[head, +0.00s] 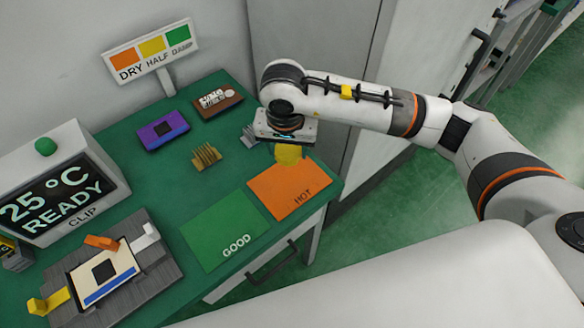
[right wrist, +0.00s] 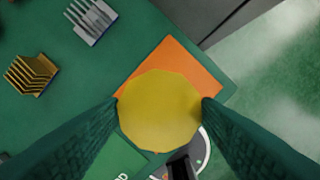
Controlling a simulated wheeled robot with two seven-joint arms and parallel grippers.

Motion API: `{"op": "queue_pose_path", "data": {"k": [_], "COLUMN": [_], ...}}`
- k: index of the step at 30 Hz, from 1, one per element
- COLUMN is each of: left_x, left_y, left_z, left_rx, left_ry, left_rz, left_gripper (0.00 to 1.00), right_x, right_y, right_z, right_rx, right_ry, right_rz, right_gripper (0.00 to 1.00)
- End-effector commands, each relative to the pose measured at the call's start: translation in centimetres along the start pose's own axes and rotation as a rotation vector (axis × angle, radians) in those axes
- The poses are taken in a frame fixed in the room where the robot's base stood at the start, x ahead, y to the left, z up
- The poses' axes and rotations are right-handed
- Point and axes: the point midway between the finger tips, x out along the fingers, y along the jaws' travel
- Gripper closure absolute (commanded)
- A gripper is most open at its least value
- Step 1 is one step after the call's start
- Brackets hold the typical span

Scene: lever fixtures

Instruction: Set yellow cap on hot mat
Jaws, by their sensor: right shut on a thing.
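The yellow cap (head: 289,154) is held by my right gripper (head: 285,146) over the back part of the orange mat marked HOT (head: 300,196). In the right wrist view the round yellow cap (right wrist: 160,112) sits between the two dark green fingers, which touch its sides. It covers the middle of the orange mat (right wrist: 172,55). The cap looks held above the mat, though the gap under it is hard to judge. My left gripper is not in view.
A green mat marked GOOD (head: 222,230) lies left of the orange mat. A gold finned block (head: 206,157) and a grey finned block (head: 249,135) stand behind. A purple block (head: 163,131), a brown board (head: 217,101), a display box (head: 58,185) and a lever fixture (head: 105,270) are farther left.

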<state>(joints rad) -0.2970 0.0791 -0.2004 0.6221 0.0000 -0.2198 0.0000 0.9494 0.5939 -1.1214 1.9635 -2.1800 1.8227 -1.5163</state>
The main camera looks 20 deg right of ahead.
Motion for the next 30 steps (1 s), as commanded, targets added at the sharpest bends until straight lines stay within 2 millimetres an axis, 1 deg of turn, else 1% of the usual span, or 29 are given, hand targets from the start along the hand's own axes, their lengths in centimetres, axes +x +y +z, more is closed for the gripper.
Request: {"op": "queue_pose_path", "data": {"k": [1, 6, 9, 14, 21, 23, 30], "left_x": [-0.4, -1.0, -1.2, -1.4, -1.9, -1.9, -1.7], "left_y": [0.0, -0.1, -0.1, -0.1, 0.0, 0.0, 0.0], "left_z": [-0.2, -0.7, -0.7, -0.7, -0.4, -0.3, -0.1], "left_rx": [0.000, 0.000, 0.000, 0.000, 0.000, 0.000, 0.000], "left_ry": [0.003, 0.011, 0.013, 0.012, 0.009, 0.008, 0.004], "left_rz": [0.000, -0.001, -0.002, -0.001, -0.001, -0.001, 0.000], "left_gripper": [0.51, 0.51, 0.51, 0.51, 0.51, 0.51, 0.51], "right_x": [0.7, 3.9, 5.3, 6.5, 9.5, 9.8, 9.9], "right_y": [0.1, 0.0, 0.0, 0.1, 0.1, 0.1, 0.1], "right_z": [-0.3, -0.8, -0.9, -1.1, -1.6, -1.6, -1.6], "right_rx": [0.014, 0.021, 0.020, 0.019, 0.017, 0.016, 0.016], "right_ry": [0.008, 0.008, 0.005, 0.004, 0.005, 0.004, 0.002], "right_rz": [-0.006, -0.008, -0.007, -0.006, -0.006, -0.005, -0.004], "right_gripper": [0.70, 0.70, 0.70, 0.70, 0.70, 0.70, 0.70]}}
